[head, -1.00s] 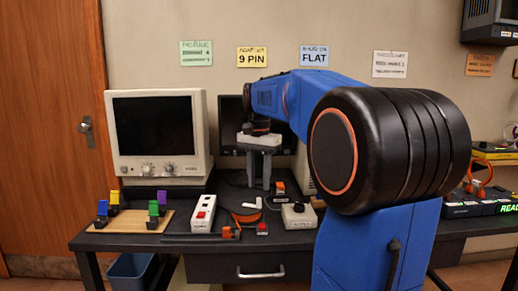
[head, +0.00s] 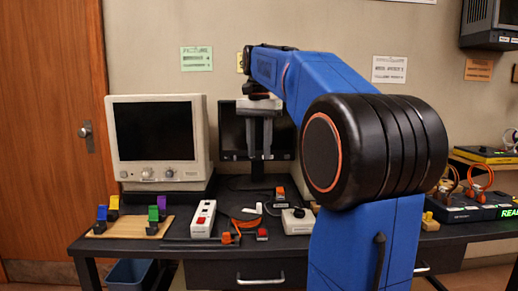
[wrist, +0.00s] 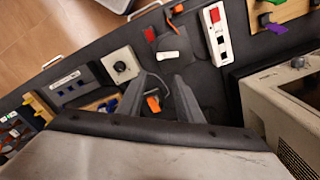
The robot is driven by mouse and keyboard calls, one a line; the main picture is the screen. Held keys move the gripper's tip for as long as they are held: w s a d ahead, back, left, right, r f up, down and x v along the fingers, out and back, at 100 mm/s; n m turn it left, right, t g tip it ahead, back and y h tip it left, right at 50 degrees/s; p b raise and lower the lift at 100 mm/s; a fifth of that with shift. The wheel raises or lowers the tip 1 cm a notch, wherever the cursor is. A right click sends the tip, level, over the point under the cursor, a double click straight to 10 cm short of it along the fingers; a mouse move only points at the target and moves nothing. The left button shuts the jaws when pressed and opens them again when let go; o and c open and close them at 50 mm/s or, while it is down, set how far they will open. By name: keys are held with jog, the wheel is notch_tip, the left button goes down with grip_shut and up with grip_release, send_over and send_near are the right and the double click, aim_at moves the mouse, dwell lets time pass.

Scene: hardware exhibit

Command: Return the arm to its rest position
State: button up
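My gripper (head: 260,150) hangs fingers-down in front of the dark monitor (head: 233,142) at the back of the desk. Its two grey fingers are apart with nothing between them, well above the desk top. In the wrist view the fingers (wrist: 160,98) are also spread, with an orange-tipped connector (wrist: 153,104) on the desk beyond them. My blue arm reaches from the right foreground toward the back and covers part of the wall and desk.
A beige CRT monitor (head: 156,140) stands left. On the black desk are a wooden board with coloured clips (head: 128,227), a white power strip (head: 203,218), orange cables (head: 244,222) and a white knob box (head: 298,221). A device with orange cables (head: 470,207) sits right.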

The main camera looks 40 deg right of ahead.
dwell(0.3)
jog(key=s+a+f+n+t, duration=0.1)
jog(key=s+a+f+n, duration=0.3)
jog(key=f, duration=0.6)
jog(key=s+a+f+n+t, duration=0.2)
jog(key=s+a+f+n, duration=0.2)
jog(key=s+a+f, duration=0.4)
jog(key=s+a+f+n+t, duration=0.1)
jog(key=s+a+f+n, duration=0.4)
jog(key=s+f, duration=0.5)
notch_tip(320, 180, down, 3)
jog(key=shift+s+a+r+t, duration=0.1)
jog(key=shift+s+a+t, duration=0.25)
jog(key=shift+a, duration=0.3)
